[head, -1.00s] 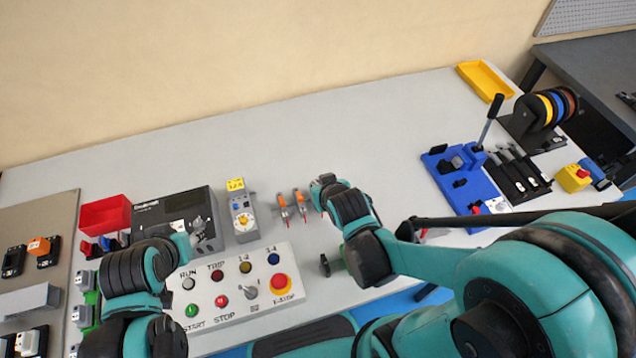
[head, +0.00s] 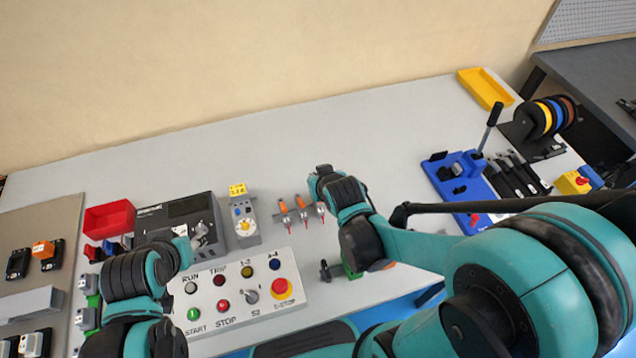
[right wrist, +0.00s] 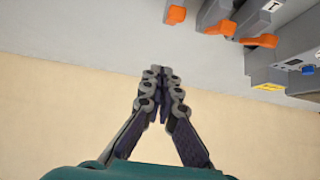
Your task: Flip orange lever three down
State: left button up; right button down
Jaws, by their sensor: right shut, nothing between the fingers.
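Orange levers on small grey bases stand in a row at the middle of the table. In the head view I see the left lever (head: 283,207) and the middle lever (head: 301,203); the right one is mostly hidden by my right arm. The right wrist view shows three orange lever ends (right wrist: 176,14), (right wrist: 220,27), (right wrist: 260,41) at the top. My right gripper (head: 322,171) is just behind the row at its right end. It is shut and empty (right wrist: 163,75), apart from the levers. My left gripper (head: 190,243) is by the black box; its fingers are unclear.
A grey device with a yellow label (head: 243,218) stands left of the levers. The control panel (head: 215,309) with buttons and a red emergency stop lies in front. A blue bender (head: 462,190) stands to the right. The table behind the levers is clear.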

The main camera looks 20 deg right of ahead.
jog(key=s+r+p, duration=0.2)
jog(key=s+p, duration=0.1)
jog(key=s, duration=0.6)
jog(key=shift+s+d+r, duration=0.15)
jog(key=shift+s+r, duration=0.1)
jog(key=shift+r, duration=0.1)
jog(key=s+d+r+g, duration=0.2)
jog(key=s+d+r, duration=0.1)
jog(key=r, duration=0.5)
jog(key=shift+s+b, duration=0.35)
jog(key=shift+s, duration=0.35)
dwell(0.4)
